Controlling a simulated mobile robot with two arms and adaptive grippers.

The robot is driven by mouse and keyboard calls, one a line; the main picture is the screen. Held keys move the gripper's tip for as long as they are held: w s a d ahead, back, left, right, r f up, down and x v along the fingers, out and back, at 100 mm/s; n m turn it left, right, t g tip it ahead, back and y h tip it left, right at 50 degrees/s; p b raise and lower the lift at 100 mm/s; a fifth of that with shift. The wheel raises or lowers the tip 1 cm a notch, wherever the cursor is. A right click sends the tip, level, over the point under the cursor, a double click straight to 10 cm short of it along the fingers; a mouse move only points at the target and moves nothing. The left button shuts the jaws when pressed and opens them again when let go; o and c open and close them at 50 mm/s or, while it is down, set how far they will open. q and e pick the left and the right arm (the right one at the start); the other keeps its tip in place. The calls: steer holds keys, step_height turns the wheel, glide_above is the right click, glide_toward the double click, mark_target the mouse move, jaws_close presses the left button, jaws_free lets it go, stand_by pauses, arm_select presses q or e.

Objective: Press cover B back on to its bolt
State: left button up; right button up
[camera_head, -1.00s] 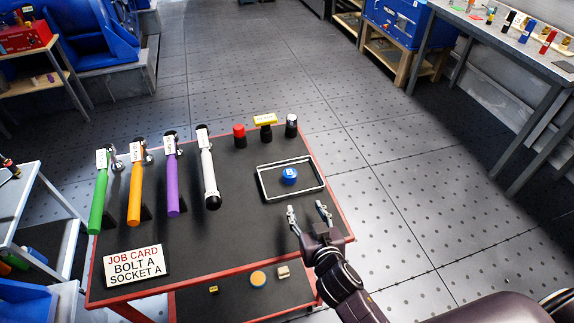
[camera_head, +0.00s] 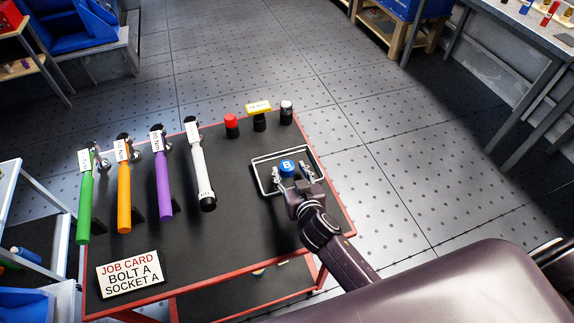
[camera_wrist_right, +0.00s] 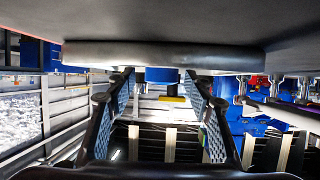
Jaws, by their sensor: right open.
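Cover B (camera_head: 287,167), a round blue cap with a white B on top, sits inside the wire-rimmed tray (camera_head: 256,160) on the cart top. My right gripper (camera_head: 291,174) is open over the tray, with one finger on each side of the cover. In the right wrist view the blue cover (camera_wrist_right: 162,75) shows ahead between the open fingers (camera_wrist_right: 162,82); no contact with them is visible. My left gripper is out of view.
Green (camera_head: 86,205), orange (camera_head: 124,198), purple (camera_head: 163,188) and white (camera_head: 203,172) handled tools lie to the left. A job card (camera_head: 130,273) reading "BOLT A SOCKET A" stands at the front left. The dark mat between card and tray is clear.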

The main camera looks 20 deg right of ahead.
mark_target(289, 171)
steer(key=shift+x, duration=1.2)
steer(key=shift+w+a+f, duration=0.1)
steer(key=shift+w, duration=0.2)
steer(key=c, duration=0.8)
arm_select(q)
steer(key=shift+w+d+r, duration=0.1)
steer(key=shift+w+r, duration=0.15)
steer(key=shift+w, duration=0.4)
